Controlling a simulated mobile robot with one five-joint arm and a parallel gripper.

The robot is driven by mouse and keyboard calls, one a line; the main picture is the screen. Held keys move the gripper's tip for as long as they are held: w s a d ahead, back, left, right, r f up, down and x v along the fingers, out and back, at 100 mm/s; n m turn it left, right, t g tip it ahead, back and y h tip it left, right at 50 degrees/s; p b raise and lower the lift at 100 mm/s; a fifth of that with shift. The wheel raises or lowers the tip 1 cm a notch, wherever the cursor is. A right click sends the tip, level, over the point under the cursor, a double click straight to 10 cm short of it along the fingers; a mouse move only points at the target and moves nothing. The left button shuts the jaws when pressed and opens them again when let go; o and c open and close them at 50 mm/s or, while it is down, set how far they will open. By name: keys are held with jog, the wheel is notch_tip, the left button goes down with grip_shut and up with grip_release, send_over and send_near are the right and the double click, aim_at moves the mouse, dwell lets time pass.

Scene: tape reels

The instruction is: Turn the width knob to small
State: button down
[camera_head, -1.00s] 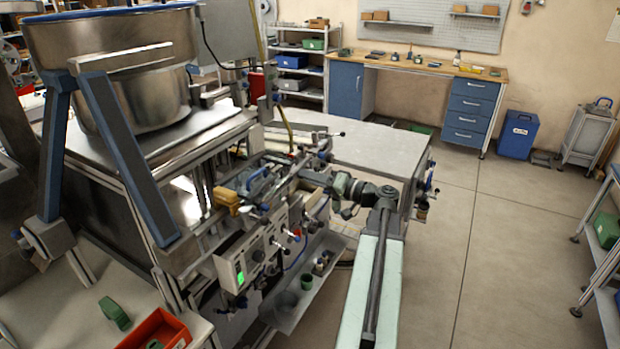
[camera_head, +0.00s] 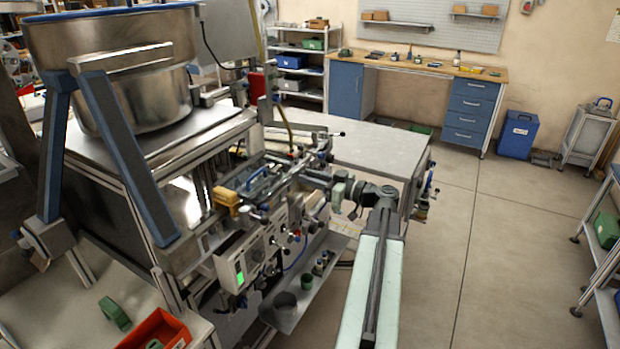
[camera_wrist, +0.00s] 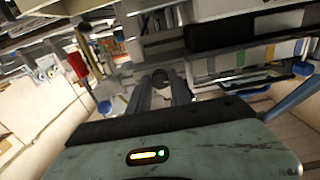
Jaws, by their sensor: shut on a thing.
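In the head view my gripper (camera_head: 335,197) is at the right end of the machine's front, close against it. In the wrist view its two dark fingers (camera_wrist: 167,88) reach forward, shut on a small dark round knob (camera_wrist: 159,76). The knob's pointer and any markings are too small or hidden to read, so its setting cannot be told. In the head view the knob is hidden by my gripper and the machine's parts.
The machine's front has a control box (camera_head: 240,265) with a green display. A lower shelf (camera_head: 300,300) holds dark green cups. A grey table top (camera_head: 370,150) lies behind my arm. A red bin (camera_head: 158,332) stands lower left. Open floor (camera_head: 500,250) is on the right.

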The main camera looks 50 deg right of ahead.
jog(key=shift+n, duration=1.1)
jog(key=shift+f, duration=0.1)
jog(key=c, duration=1.2)
grip_release()
jog(key=shift+o, duration=0.2)
jog(key=v, duration=0.7)
jog(key=shift+s, duration=0.4)
